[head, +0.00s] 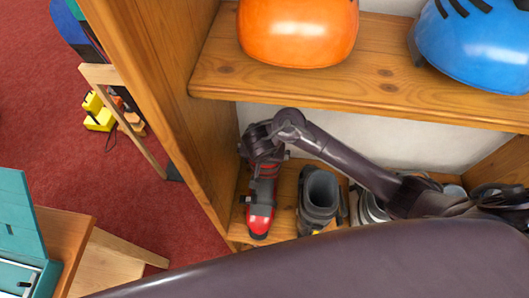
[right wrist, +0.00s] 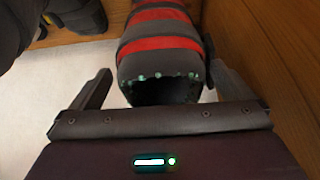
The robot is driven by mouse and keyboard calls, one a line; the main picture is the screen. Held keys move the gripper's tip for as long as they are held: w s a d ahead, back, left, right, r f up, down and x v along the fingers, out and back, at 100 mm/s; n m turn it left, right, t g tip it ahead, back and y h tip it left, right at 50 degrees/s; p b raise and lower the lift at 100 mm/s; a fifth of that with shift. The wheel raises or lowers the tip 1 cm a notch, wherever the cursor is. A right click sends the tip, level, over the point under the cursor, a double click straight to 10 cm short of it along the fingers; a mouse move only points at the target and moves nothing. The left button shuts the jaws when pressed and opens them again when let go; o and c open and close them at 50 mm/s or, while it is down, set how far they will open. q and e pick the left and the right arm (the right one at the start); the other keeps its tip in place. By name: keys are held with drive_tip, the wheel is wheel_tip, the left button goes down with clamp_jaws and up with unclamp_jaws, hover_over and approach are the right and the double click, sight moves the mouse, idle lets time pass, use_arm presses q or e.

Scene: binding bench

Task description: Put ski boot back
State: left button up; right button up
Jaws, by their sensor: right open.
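A red and dark grey ski boot (head: 261,205) stands on the lower shelf at its left end, toe toward the front edge. My right arm reaches into the lower compartment from the right, and its gripper (head: 264,152) is at the top of this boot. In the right wrist view, the boot (right wrist: 160,48) shows its dark cuff opening between the two spread fingers of my right gripper (right wrist: 163,75). The gripper is open, with a finger on each side of the boot; contact is unclear. My left gripper is out of view.
A grey boot (head: 320,195) stands close on the right, with more grey footwear (head: 371,207) beyond. The wooden side wall (head: 165,85) is close on the left. Above, the upper shelf (head: 300,82) holds an orange helmet (head: 298,30) and a blue helmet (head: 478,45).

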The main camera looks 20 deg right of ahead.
drive_tip(key=p+v, duration=0.2)
drive_tip(key=v, duration=0.5)
drive_tip(key=shift+s+p, duration=0.1)
drive_tip(key=shift+p, duration=0.25)
drive_tip(key=shift+f, duration=0.15)
